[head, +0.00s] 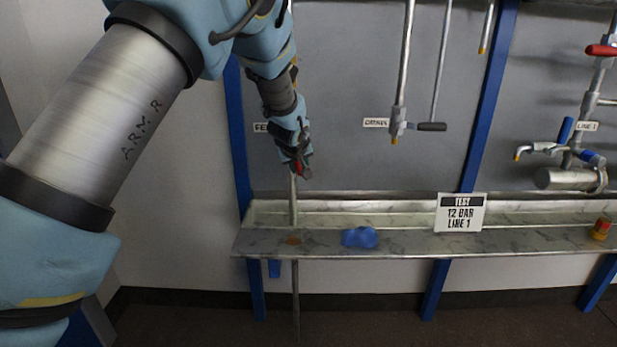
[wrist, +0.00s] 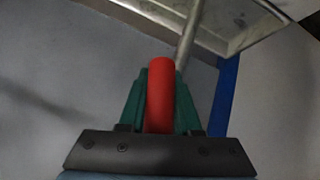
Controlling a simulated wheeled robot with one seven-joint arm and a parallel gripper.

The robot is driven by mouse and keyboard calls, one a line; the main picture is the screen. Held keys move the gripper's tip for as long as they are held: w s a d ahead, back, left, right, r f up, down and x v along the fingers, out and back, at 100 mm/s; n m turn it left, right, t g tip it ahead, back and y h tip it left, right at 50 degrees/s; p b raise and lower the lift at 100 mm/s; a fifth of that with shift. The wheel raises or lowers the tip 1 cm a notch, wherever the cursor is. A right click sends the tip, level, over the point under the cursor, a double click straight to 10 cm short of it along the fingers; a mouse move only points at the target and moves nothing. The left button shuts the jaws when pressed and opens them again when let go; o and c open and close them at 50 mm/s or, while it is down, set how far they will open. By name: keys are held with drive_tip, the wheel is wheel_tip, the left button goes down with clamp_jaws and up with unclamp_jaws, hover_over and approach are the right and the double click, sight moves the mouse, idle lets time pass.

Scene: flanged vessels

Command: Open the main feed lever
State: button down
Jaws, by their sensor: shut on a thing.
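The main feed lever shows as a red handle (wrist: 160,95) in the wrist view, lying between the two green fingers of my gripper (wrist: 161,100). My gripper is shut on it. In the head view my gripper (head: 301,170) points down at the feed pipe (head: 293,200), and a small bit of red shows at its fingertips. A label starting "FE" (head: 261,127) is partly covered by my arm. The valve body behind my gripper is hidden, so I cannot tell the lever's angle to the pipe there.
A metal trough (head: 380,238) runs below, with a blue cloth (head: 360,237) and a "TEST 12 BAR LINE 1" sign (head: 460,213) on it. A second valve (head: 398,122) with a dark handle hangs to the right. Blue posts (head: 486,95) stand along the wall.

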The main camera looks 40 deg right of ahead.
drive_tip(key=shift+w+a+f+m+t+y+b, duration=0.3)
drive_tip(key=shift+w+a+m+t+y+b, duration=0.2)
drive_tip(key=shift+w+a+y+b, duration=0.55)
drive_tip(key=shift+a+r+t+b, duration=0.15)
drive_tip(key=shift+t+b, duration=0.15)
drive_tip(key=shift+b, duration=0.25)
drive_tip(key=c, duration=0.6)
unclamp_jaws()
drive_tip(key=b+v, duration=0.1)
drive_tip(key=v, duration=0.9)
drive_tip(key=shift+s+a+r+b, duration=0.2)
drive_tip(key=shift+s+r+b, duration=0.05)
drive_tip(key=shift+b, duration=0.05)
